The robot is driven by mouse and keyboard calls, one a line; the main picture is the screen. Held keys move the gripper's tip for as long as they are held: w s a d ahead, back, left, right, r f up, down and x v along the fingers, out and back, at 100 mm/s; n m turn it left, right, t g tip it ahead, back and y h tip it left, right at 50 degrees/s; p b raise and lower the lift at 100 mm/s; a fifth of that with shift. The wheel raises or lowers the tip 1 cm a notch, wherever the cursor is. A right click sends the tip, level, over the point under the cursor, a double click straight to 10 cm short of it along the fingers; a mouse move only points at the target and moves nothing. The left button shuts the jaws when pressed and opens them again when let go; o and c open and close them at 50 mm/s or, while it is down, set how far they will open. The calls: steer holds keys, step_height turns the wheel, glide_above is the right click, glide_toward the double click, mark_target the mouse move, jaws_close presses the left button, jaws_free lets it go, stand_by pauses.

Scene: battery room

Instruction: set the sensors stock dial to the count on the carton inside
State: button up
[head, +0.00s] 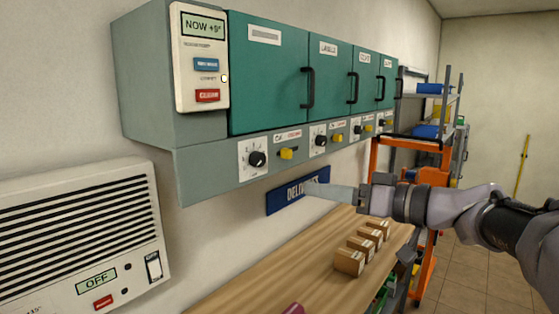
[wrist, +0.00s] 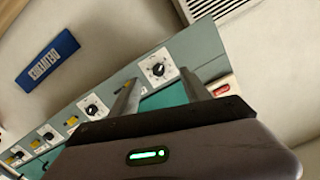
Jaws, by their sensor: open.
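A wall cabinet with several shut green doors (head: 268,75) hangs at upper left in the head view. Each door has a black handle and a label; only "LABELS" on the second reads clearly, so I cannot tell which is sensors. Black dials on white plates line the strip below: the nearest dial (head: 257,159), a second dial (head: 320,140), and more further right. The wrist view shows the dials upside down, one dial (wrist: 157,69) between the finger tips. My gripper (head: 325,192) is open and empty, below the strip, apart from the dials. The inside carton is hidden.
Yellow switches (head: 286,153) sit beside the dials. A wooden bench (head: 290,285) below carries several small cartons (head: 349,262). A blue sign (head: 285,199) is on the wall behind my gripper. An orange frame (head: 425,175) and shelves stand at right.

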mark_target(262, 161)
steer(key=shift+n+t+y, duration=0.3)
steer(key=shift+n+t, duration=0.1)
steer(key=x, duration=0.5)
steer(key=w+d+r+p+x, duration=0.1)
steer(key=x, duration=0.5)
steer(key=r+x, duration=0.1)
steer(key=x, duration=0.5)
steer(key=shift+w+d, duration=0.1)
steer(key=shift+w, duration=0.4)
jaws_close()
